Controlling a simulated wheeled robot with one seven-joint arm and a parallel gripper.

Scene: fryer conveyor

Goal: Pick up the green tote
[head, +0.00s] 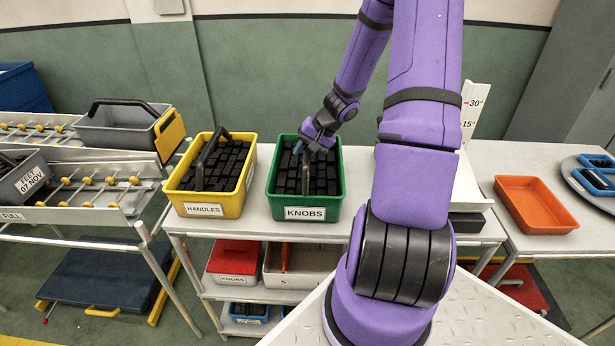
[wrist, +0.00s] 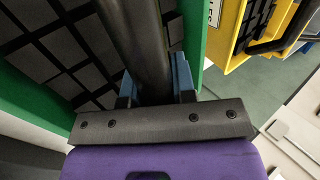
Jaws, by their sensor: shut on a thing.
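The green tote (head: 273,208), labelled KNOBS, stands on the table near the middle of the head view and is filled with black blocks. A dark bar handle (head: 306,172) spans it. My gripper (head: 309,145) is over the tote, at the far part of the handle. In the wrist view, the blue fingers of my gripper (wrist: 156,82) sit on either side of the dark round handle (wrist: 140,40), shut on it. The green wall of the tote (wrist: 30,105) shows at the left there. I cannot tell whether the tote is lifted off the table.
A yellow tote (head: 210,211) labelled HANDLES stands close to the left. An orange tray (head: 536,204) lies on the right table. A roller rack (head: 90,195) with grey totes is at the far left.

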